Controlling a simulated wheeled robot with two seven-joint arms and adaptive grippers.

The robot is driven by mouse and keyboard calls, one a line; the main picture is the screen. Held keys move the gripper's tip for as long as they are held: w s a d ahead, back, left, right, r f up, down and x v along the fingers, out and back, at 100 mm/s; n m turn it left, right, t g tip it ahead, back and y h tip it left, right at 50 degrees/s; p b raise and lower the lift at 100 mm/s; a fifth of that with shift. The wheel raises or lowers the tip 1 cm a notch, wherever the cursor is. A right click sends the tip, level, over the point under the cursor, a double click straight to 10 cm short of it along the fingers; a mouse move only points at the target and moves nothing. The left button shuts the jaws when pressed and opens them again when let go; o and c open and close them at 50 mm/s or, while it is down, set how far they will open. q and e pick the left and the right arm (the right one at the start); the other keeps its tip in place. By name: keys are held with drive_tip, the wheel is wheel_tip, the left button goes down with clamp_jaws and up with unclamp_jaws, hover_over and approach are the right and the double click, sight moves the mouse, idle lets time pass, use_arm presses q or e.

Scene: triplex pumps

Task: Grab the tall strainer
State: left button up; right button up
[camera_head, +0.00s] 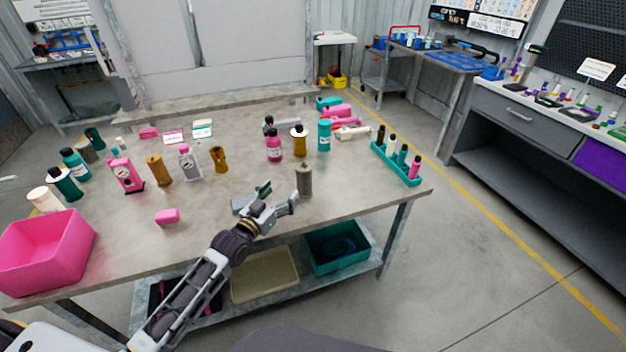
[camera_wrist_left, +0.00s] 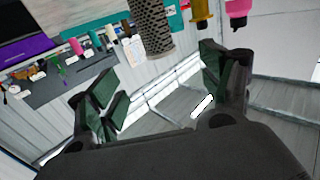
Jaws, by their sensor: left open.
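The tall strainer is a grey-brown perforated cylinder (camera_head: 304,180) standing upright near the front right part of the workbench. In the left wrist view the strainer (camera_wrist_left: 152,28) shows at the top middle, cut off by the frame edge, with its mesh surface clear. My left gripper (camera_head: 279,194) is just left of and in front of the strainer. Its green-padded fingers (camera_wrist_left: 157,88) are spread wide, and nothing is between them. The strainer appears beyond the fingertips, apart from them. My right gripper is not in view.
A mustard bottle (camera_head: 299,141), a pink bottle (camera_head: 274,147) and a teal cylinder (camera_head: 324,135) stand behind the strainer. A teal rack (camera_head: 397,163) with small bottles is to the right. A pink bin (camera_head: 45,250) sits at the left. The bench right of the strainer is clear.

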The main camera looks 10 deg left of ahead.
sight(299, 173)
use_arm(q)
drive_tip(key=shift+r+x, duration=0.15)
drive_tip(key=shift+x, duration=1.45)
drive_tip(key=shift+r+x, duration=0.15)
drive_tip(key=shift+x, duration=1.45)
drive_tip(key=shift+w+d, duration=0.2)
drive_tip(key=shift+w, duration=0.15)
drive_tip(key=shift+x, duration=0.75)
drive_tip(key=shift+w, duration=0.2)
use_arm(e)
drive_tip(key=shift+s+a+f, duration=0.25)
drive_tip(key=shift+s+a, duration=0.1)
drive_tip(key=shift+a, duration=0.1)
use_arm(q)
drive_tip(key=shift+w, duration=0.1)
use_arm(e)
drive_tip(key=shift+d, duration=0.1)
